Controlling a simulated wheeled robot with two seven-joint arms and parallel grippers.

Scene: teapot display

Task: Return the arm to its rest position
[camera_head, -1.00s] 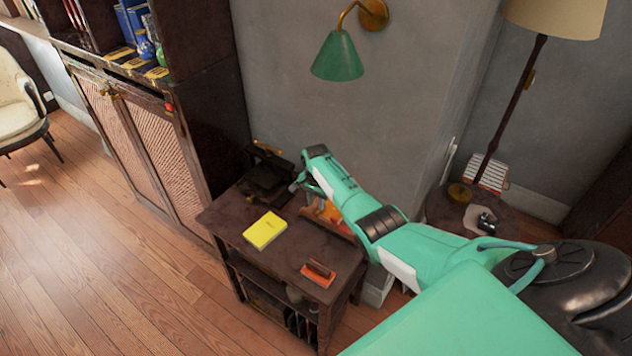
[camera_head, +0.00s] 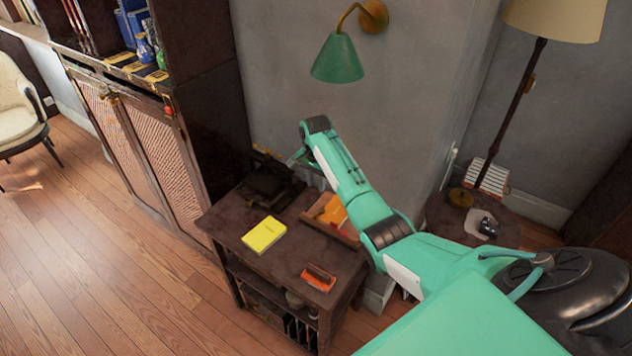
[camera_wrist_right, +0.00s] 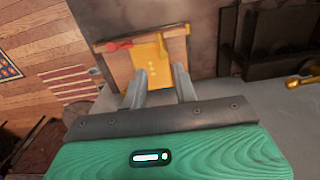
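My right arm reaches in from the lower right in the head view, above the small dark side table (camera_head: 221,214). The right gripper (camera_head: 298,158) is raised near the wall, above the back of the table, and only a small part of it shows there. In the right wrist view its two fingers (camera_wrist_right: 161,79) stand apart with nothing held between them. Past the fingers is a wooden tray (camera_wrist_right: 100,46) with yellow-orange contents (camera_wrist_right: 151,62). In the head view the orange contents (camera_head: 333,212) sit in the tray on the table, clear of the gripper. My left gripper is not in view.
A yellow book (camera_head: 264,235) and an orange-and-dark item (camera_head: 319,277) lie on the table, with a dark object (camera_head: 268,182) at its back. A green wall lamp (camera_head: 338,58) hangs above the gripper.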

